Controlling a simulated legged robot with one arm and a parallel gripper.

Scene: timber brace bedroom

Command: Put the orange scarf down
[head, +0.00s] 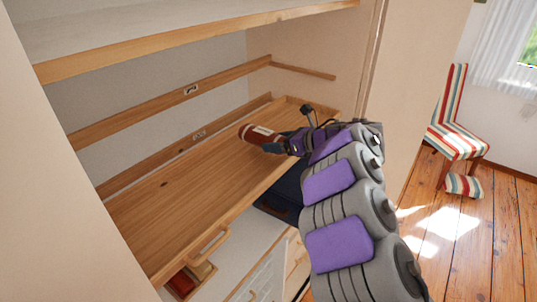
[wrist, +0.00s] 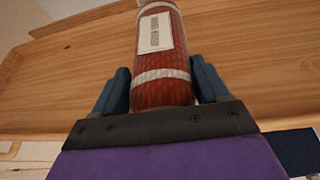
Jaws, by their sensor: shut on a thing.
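My gripper (wrist: 163,92) is shut on a rolled, red-brown knitted cloth with pale bands and a white label, which I take to be the orange scarf (wrist: 168,60). In the head view the scarf (head: 260,134) sticks out from my gripper (head: 276,146) over the wooden drawer or tray shelf (head: 165,195). The scarf's far end points to the left in the head view. I cannot tell whether the scarf touches the wood below. The gripper's fingers hide part of its near end.
The wooden surface around the scarf is bare. An upper shelf (head: 190,38) hangs above. A dark blue item (head: 281,197) lies below the drawer's front edge. A small open drawer (head: 190,280) is at lower left. A striped chair (head: 455,125) stands at right.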

